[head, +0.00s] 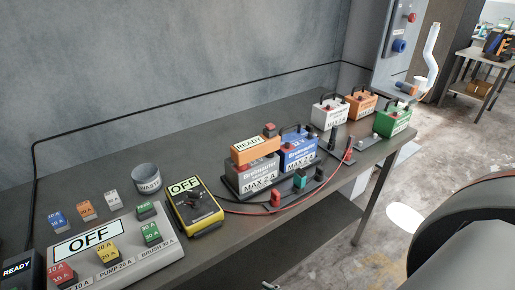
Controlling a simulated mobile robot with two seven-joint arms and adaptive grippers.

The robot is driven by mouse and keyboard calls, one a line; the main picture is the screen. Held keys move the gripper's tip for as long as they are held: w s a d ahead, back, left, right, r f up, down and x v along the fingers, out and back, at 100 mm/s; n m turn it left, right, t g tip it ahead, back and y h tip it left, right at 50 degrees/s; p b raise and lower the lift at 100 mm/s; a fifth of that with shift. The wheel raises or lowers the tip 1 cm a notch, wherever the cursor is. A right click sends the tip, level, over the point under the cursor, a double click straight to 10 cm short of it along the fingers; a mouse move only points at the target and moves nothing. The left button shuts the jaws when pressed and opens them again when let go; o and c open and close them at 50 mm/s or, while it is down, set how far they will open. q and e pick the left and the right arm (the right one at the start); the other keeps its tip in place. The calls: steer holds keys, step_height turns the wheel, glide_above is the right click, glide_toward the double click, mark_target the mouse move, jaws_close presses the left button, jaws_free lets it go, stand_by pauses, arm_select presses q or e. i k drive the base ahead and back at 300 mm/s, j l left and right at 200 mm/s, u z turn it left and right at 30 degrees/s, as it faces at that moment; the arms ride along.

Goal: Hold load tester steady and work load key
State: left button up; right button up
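No box in view carries a readable load tester label. An orange box (252,151) marked READY sits on a grey battery (259,175) marked MAX 2 A; a small red-topped block (269,130) is at its back right corner. A yellow meter (193,205) with a dark dial reads OFF, in front and to the left. Red and black clips (275,197) and a small green block (300,181) are on the black tray in front of the batteries. I cannot tell which part is the load key. Neither gripper is in view.
A blue 12 V battery (298,153) stands beside the grey one. White (329,111), orange (361,104) and green (392,120) batteries stand farther back. A fuse panel (143,249) reading OFF and a WASTE cup (146,178) are front left. Bare bench (205,150) lies along the wall.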

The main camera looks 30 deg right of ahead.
mark_target(269, 127)
steer(key=k+l+u, duration=0.1)
steer(key=l, duration=0.3)
steer(key=l+u, duration=0.1)
steer(key=l, duration=0.35)
steer(key=k+l+u, duration=0.1)
steer(key=l, duration=0.3)
steer(key=k+l+u, duration=0.1)
steer(key=l, duration=0.3)
steer(key=k+l+u, duration=0.1)
steer(key=k+l, duration=0.15)
steer(key=l, duration=0.1)
